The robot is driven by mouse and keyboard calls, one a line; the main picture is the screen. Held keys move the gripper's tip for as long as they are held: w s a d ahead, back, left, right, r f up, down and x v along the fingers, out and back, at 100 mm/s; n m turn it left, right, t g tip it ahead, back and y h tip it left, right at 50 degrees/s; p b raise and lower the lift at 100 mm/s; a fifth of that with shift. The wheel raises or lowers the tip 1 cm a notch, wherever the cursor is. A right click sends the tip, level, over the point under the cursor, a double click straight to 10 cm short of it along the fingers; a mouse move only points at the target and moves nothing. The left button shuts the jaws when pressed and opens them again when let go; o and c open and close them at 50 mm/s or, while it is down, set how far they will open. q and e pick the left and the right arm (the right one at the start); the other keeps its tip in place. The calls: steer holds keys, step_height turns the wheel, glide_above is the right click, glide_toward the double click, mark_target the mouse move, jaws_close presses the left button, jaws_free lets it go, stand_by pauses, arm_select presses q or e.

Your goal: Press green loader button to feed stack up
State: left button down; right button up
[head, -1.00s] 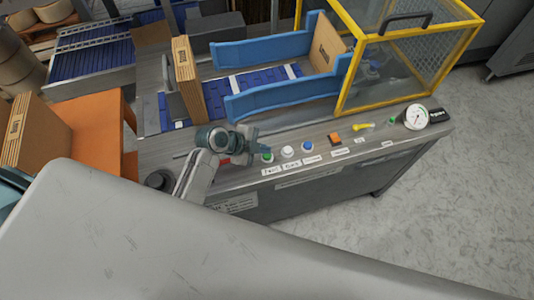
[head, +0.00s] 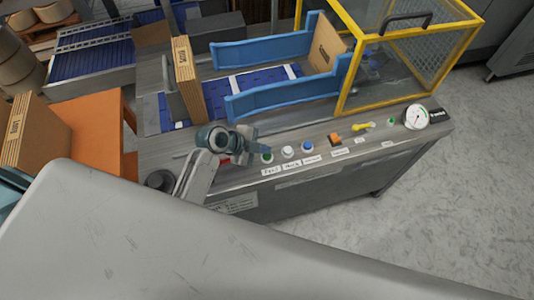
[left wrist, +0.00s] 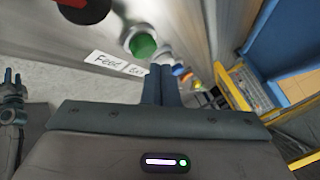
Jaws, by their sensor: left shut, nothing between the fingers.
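The green loader button (head: 267,158) sits at the left end of the button row on the machine's front panel. In the left wrist view the green button (left wrist: 143,45) has a pale collar and a label reading "Feed" beside it. My left gripper (head: 258,149) is shut and empty, just to the left of and above the button in the head view. In the left wrist view its closed fingers (left wrist: 161,72) point close beside the button; I cannot tell whether they touch it. A dark gripper-like part at the left edge there (left wrist: 12,100) may be my right gripper; its jaws are unclear.
White (head: 287,152) and blue (head: 308,147) buttons, an orange switch (head: 335,139) and a gauge (head: 416,117) continue the row. A stack of flat cartons (head: 188,80) stands behind the gripper. Blue guide rails (head: 280,97) and a yellow-framed guard (head: 342,90) are further back.

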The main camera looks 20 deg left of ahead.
arm_select(q)
steer(key=shift+f, duration=0.15)
steer(key=shift+f+b, duration=0.3)
steer(key=shift+b, duration=0.05)
stand_by(0.6)
